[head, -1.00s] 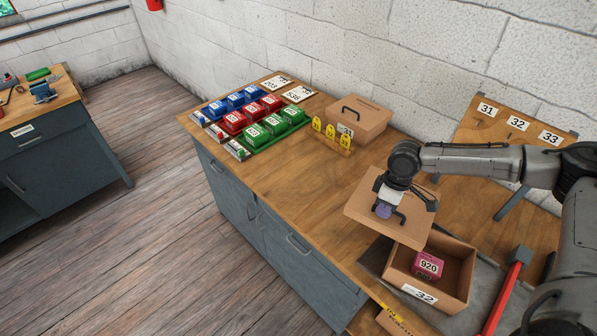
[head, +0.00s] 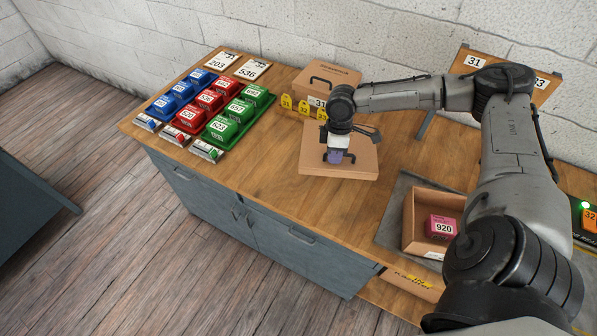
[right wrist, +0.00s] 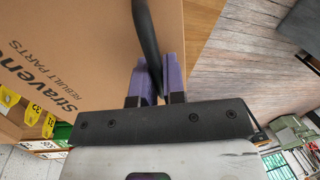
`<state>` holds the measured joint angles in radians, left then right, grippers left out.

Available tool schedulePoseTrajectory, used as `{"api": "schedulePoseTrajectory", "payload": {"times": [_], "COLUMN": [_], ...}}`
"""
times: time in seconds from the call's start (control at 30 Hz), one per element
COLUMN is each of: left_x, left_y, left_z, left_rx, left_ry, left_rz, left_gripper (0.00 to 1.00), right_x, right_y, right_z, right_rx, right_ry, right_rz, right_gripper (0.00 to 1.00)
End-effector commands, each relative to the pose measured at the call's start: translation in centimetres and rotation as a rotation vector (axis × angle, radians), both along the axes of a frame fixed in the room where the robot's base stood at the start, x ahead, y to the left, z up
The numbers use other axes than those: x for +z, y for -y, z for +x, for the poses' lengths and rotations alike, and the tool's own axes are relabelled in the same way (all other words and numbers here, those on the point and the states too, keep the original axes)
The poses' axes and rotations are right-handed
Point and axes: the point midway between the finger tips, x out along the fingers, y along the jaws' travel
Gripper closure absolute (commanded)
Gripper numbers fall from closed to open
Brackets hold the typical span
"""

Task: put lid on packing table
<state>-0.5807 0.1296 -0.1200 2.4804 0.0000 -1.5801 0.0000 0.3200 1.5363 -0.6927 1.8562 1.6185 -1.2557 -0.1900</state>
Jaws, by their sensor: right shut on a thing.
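My right gripper (head: 338,157) is shut on the black bar handle of a flat brown cardboard lid (head: 364,164). The lid looks level over bare wood of the packing table (head: 262,158), near its front edge. I cannot tell whether it touches the wood. In the right wrist view the purple fingers (right wrist: 160,82) pinch the dark handle (right wrist: 148,42), and the lid (right wrist: 85,45) carries printed lettering. The open box (head: 415,221) stands to the right with a magenta part (head: 440,227) marked 920 inside. My left gripper is not in view.
A closed box (head: 333,77) with a handle stands behind the lid, with yellow numbered tags (head: 303,106) before it. Blue, red and green bins (head: 225,127) fill the table's left. A numbered board (head: 505,66) stands at the back right. Bare wood lies left of the lid.

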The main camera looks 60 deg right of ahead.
Motion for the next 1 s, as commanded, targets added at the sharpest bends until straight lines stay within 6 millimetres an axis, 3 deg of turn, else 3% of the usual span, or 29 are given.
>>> {"api": "schedulePoseTrajectory", "payload": {"times": [0.3, 0.5, 0.83, 1.0], "left_x": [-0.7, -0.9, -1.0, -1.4], "left_y": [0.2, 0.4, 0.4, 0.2], "left_z": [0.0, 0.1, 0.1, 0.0], "left_rx": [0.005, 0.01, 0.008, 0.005], "left_ry": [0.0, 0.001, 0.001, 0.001], "left_rz": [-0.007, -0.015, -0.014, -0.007], "left_gripper": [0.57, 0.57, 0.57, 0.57], "right_x": [-3.7, -5.4, -6.4, -8.3], "right_y": [-3.7, -5.2, -5.7, -5.8], "right_z": [5.3, 7.5, 8.4, 8.4], "right_rx": [0.002, 0.0, 0.001, 0.0], "right_ry": [0.005, 0.004, 0.001, -0.001], "right_rz": [0.005, 0.002, -0.001, 0.0], "right_gripper": [1.0, 1.0, 1.0, 1.0]}}
